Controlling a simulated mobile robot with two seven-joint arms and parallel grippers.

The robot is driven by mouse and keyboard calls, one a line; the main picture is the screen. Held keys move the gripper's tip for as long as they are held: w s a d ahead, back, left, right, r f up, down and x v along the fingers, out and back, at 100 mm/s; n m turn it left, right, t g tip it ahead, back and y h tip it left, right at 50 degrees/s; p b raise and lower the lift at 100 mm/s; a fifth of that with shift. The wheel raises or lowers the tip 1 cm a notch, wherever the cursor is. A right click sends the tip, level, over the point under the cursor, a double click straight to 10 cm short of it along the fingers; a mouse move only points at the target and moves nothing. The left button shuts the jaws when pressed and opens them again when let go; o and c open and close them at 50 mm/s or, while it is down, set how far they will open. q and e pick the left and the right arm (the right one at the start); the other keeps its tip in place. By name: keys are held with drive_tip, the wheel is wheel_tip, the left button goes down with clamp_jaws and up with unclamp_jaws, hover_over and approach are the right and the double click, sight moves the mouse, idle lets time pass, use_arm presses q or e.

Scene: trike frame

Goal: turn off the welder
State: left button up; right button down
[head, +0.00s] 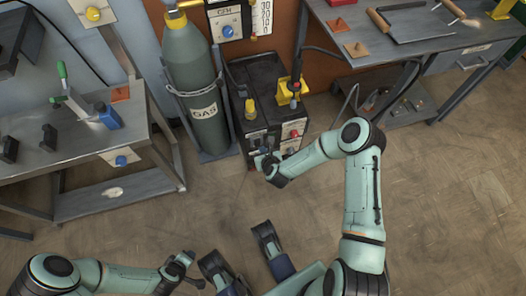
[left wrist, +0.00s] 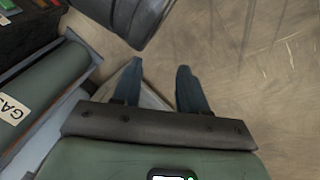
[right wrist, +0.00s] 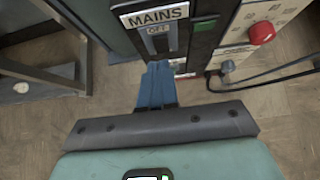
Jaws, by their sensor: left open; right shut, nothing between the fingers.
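The welder (head: 262,80) is a dark box on the floor beside the gas cylinder, with a control panel on its front. In the right wrist view its panel shows a MAINS label (right wrist: 158,17) with an OFF mark (right wrist: 158,30) under it. My right gripper (right wrist: 157,68) is shut and empty, its blue fingertips right at the lower part of the mains switch area, which they partly hide. I cannot tell whether they touch. In the head view the right gripper (head: 262,162) is low at the welder's front. My left gripper (left wrist: 160,66) is open and empty above the floor.
A red knob (right wrist: 262,33) and a cable plug (right wrist: 227,67) sit right of the mains panel. The gas cylinder (head: 195,80) stands left of the welder. Workbenches stand at the left (head: 70,145) and upper right (head: 410,40). Floor at the right is clear.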

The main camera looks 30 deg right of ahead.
use_arm(q)
drive_tip(key=shift+g+h, duration=0.4)
drive_tip(key=shift+g, duration=0.3)
drive_tip(key=s+d+r+p, duration=0.1)
drive_tip(key=s, duration=0.1)
drive_tip(key=s+d+r+p, duration=0.1)
drive_tip(key=shift+s+d+r, duration=0.2)
drive_tip(key=shift+s+r, duration=0.15)
use_arm(e)
drive_tip(key=s+r, duration=0.3)
drive_tip(key=r, duration=0.2)
drive_tip(key=shift+s+a+r, duration=0.35)
drive_tip(key=shift+a, duration=0.05)
